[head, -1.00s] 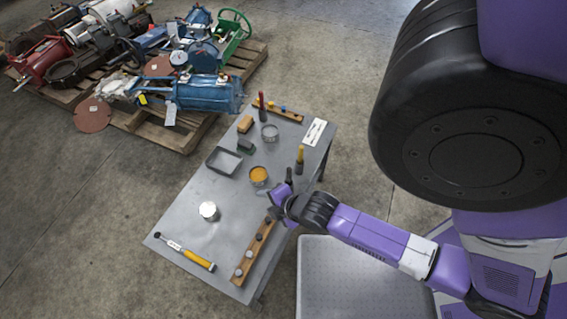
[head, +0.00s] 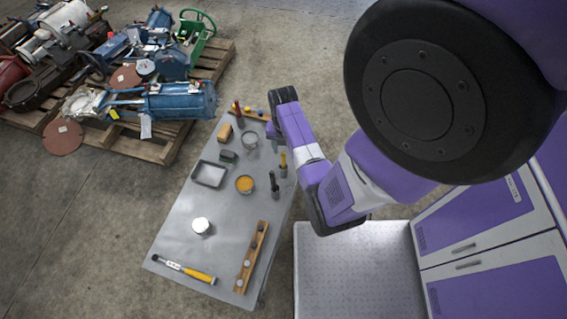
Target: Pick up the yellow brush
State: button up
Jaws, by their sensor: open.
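The yellow brush (head: 283,159) stands upright in a small grey holder near the right edge of the grey table (head: 183,228). Its yellow handle points up and its lower part is hidden by the holder. My gripper (head: 272,131) shows only as a small dark part beside my purple arm link, over the far right side of the table. It is open, beyond the yellow brush and apart from it. Its fingertips are hard to make out.
A dark-handled brush (head: 273,181) stands just nearer than the yellow one. An orange-filled tin (head: 244,184), a metal ring-like tin (head: 249,139), a tray (head: 209,174), a wooden rack (head: 251,257) and a yellow-handled tool (head: 200,276) share the table.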

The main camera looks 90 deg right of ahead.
aim_at(283, 161)
jog(key=shift+w+a+f, duration=0.1)
jog(key=shift+a+f, duration=0.05)
jog(key=shift+f, duration=1.75)
jog(key=shift+w+a+f, duration=0.1)
jog(key=shift+a+f, duration=0.05)
jog(key=shift+f, duration=1.75)
grip_shut()
